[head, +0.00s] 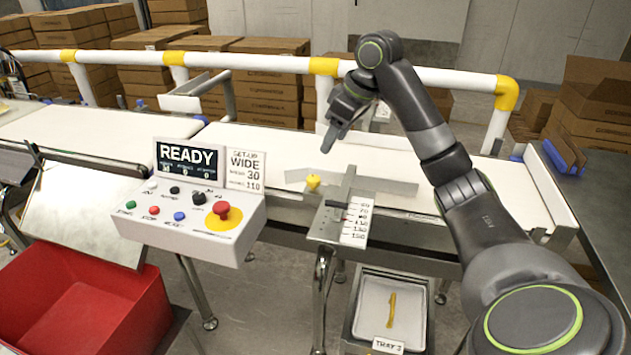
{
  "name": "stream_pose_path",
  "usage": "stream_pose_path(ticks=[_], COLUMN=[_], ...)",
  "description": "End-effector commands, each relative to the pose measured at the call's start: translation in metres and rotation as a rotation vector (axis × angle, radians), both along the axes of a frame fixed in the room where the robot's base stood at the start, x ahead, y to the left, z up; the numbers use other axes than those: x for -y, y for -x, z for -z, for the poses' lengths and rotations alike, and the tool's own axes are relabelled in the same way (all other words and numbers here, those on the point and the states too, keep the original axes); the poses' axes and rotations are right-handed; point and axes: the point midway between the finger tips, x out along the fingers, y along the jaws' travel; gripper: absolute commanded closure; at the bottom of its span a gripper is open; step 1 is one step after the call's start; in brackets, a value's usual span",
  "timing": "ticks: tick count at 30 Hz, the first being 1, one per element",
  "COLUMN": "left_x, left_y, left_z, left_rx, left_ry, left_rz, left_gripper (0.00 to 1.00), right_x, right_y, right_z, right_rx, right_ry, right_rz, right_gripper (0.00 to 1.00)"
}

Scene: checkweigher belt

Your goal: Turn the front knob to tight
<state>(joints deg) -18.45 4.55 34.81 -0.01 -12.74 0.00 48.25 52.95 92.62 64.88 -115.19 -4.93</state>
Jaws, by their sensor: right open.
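A small yellow knob (313,182) stands at the near edge of the belt, beside the metal guide bracket. It looks like the front knob; whether it is tight or loose I cannot tell. A bracket plate with a printed scale (355,222) and a dark bar lies just right of and nearer than it. My right gripper (328,147) points down above the belt, slightly beyond the yellow knob and apart from it. Its jaws are open and hold nothing visible; they are seen edge-on. My left gripper is not in view.
A control box (190,228) with buttons, a red stop knob and a READY screen (188,160) stands left of the bracket. A white rail (270,64) runs behind the belt. A red bin (80,300) is at lower left; a tray (370,330) is below.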

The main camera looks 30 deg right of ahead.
Motion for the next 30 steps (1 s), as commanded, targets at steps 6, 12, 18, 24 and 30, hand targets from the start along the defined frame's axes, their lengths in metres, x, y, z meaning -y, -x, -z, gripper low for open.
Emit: stream_pose_path(ticks=[6, 12, 18, 24, 30], left_x=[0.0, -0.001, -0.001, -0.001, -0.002], left_y=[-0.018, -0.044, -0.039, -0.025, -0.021], left_z=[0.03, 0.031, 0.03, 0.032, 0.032], left_rx=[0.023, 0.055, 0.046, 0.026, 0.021], left_ry=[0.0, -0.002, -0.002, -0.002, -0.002], left_rz=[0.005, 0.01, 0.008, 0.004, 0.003], left_gripper=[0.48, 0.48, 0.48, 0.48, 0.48], right_x=[-0.007, -0.014, -0.018, -0.02, -0.021], right_y=[-0.012, -0.026, -0.037, -0.043, -0.043], right_z=[0.038, 0.072, 0.101, 0.114, 0.116], right_rx=[0.0, -0.003, -0.002, 0.0, 0.0], right_ry=[-0.002, -0.002, -0.002, 0.0, 0.0], right_rz=[-0.002, -0.002, 0.0, 0.0, 0.0], right_gripper=[0.48, 0.48, 0.48, 0.48, 0.48])
